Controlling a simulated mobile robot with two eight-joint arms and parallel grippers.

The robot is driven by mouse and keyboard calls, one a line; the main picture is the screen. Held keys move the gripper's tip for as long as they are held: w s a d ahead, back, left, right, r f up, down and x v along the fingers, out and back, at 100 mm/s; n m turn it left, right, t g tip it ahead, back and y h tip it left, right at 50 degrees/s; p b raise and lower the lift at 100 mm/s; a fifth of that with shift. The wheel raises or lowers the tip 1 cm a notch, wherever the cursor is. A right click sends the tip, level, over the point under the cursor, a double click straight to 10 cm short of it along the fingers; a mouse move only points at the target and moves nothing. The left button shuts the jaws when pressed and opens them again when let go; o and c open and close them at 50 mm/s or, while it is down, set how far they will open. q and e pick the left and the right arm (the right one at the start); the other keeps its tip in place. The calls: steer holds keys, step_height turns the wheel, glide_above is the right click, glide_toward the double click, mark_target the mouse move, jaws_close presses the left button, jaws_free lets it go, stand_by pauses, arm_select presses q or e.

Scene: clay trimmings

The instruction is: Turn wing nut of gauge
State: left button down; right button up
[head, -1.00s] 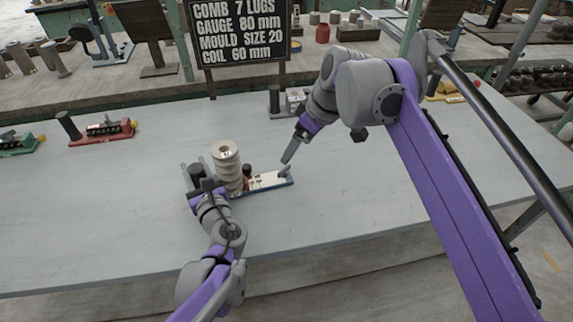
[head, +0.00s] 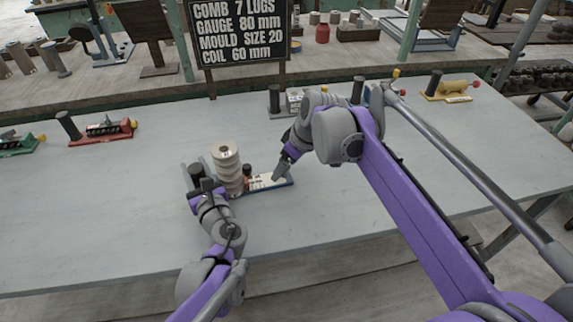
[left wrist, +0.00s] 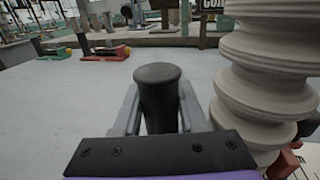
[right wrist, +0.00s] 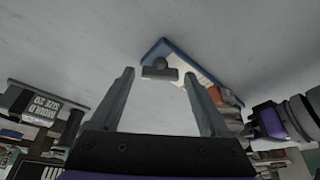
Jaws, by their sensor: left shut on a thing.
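The gauge has a blue base with a white scale plate (head: 264,182) and a pale stacked, ribbed clay piece (head: 226,165) standing on its left part. My left gripper (head: 197,172) is shut around the gauge's upright black post (left wrist: 157,90), with one finger on each side. The wing nut (right wrist: 158,73), a small grey T-shaped piece, is at the end of the blue base in the right wrist view. My right gripper (right wrist: 160,84) is open, its fingertips on either side of the wing nut; contact cannot be told. In the head view my right gripper (head: 279,175) hides the wing nut.
A black sign (head: 238,35) with white lettering stands behind the table. A red gauge (head: 103,131) and a green one (head: 18,144) are at the left, a yellow one (head: 452,90) at far right. The table front (head: 130,220) is clear.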

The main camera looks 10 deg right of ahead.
steer(key=c, duration=1.1)
steer(key=shift+m, duration=0.4)
steer(key=m+h, duration=0.1)
steer(key=m, duration=0.1)
steer(key=m+h, duration=0.1)
steer(key=m, duration=0.1)
steer(key=shift+s+a+m+t, duration=0.1)
steer(key=shift+a+m+t, duration=0.1)
steer(key=shift+m+t, duration=0.1)
steer(key=m, duration=0.2)
steer(key=m+h, duration=0.1)
steer(key=m, duration=0.1)
steer(key=shift+a+h, duration=0.2)
steer(key=shift+h, duration=0.1)
steer(key=m+h, duration=0.1)
steer(key=m, duration=0.2)
steer(key=m+h, duration=0.1)
steer(key=m, duration=0.1)
steer(key=shift+a+m, duration=0.2)
steer(key=shift+m, duration=0.2)
steer(key=shift+w+a+m+g+h, duration=0.15)
steer(key=shift+m+g+h, duration=0.25)
steer(key=shift+m, duration=0.9)
steer(key=shift+w+d+m+g+h, duration=0.15)
steer(key=shift+m+g, duration=0.45)
steer(key=shift+m, duration=0.7)
steer(key=shift+a, duration=0.15)
